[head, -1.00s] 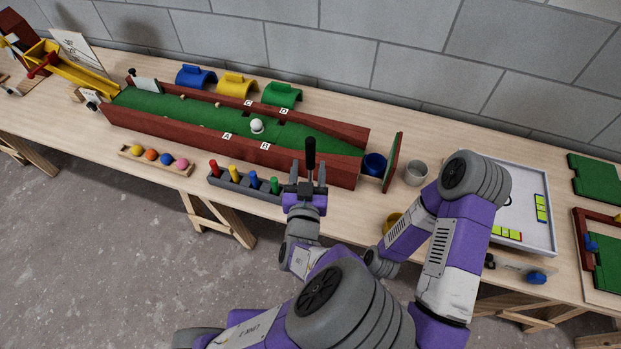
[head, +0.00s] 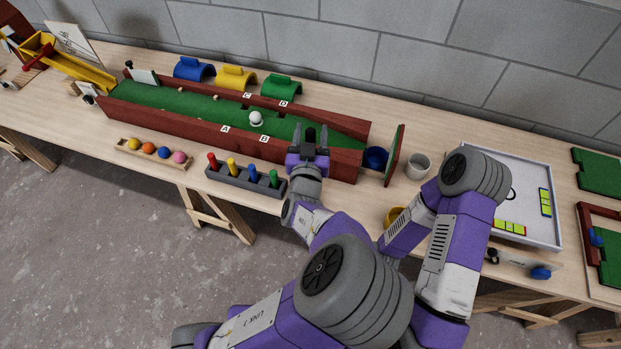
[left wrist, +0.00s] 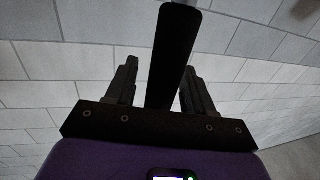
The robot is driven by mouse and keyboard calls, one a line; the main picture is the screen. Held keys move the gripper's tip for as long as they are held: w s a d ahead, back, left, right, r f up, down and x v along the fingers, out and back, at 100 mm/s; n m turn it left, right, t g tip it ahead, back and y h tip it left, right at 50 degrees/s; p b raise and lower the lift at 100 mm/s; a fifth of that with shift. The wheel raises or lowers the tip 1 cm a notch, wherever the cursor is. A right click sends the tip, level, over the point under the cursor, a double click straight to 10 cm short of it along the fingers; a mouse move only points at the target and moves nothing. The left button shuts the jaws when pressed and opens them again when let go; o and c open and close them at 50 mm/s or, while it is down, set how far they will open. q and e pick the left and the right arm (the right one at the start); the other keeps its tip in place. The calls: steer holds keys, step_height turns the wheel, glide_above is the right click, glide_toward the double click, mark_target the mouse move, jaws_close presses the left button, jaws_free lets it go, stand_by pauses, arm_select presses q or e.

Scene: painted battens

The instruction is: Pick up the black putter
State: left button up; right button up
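A black bar-like handle (head: 310,136), which I take to be the black putter's grip, stands between the fingers of my left gripper (head: 309,140). In the left wrist view the handle (left wrist: 172,55) runs up between the two fingers, with a bit of pale shaft at its top end. The fingers are apart, with a gap beside the handle, so the gripper looks open around it. The putter's head is not visible. My left gripper is in front of the green lane's near wall, right of the peg rack. My right gripper is out of view.
The green lane (head: 180,108) with red walls lies behind the left gripper, a white ball (head: 256,118) on it. The peg rack (head: 240,180) and ball tray (head: 150,160) are to the left. A grey cup (head: 418,166) and white tray (head: 555,215) are to the right.

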arm_select(q)
jaws_close()
steer(key=shift+r, duration=0.1)
